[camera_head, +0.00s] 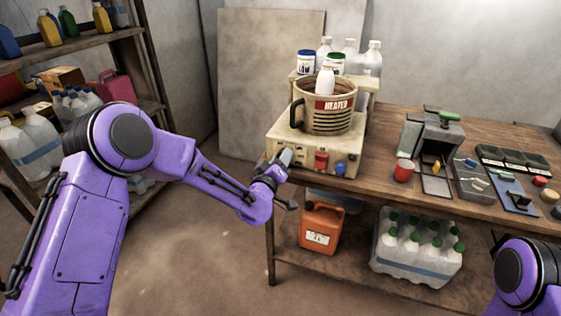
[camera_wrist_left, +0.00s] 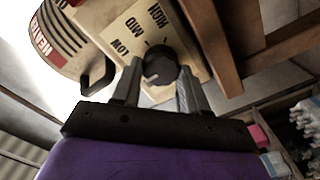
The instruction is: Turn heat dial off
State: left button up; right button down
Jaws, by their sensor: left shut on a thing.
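I cannot tell which mark the dial points to. My right gripper is out of view.
A red switch (camera_head: 321,161) and a blue one (camera_head: 340,169) sit on the base front. A white bottle (camera_head: 325,81) is in the vat. An orange canister (camera_head: 321,229) is below.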

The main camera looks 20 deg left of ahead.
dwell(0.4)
pick_arm(q)
jog(key=o, duration=1.1)
jog(key=shift+c, duration=0.2)
jog(key=s+b, duration=0.1)
jog(key=s, duration=0.9)
jog(key=shift+s+a+b, duration=0.15)
jog(key=shift+s+b, duration=0.15)
jog(key=shift+b, duration=0.1)
jog(key=shift+f, duration=0.1)
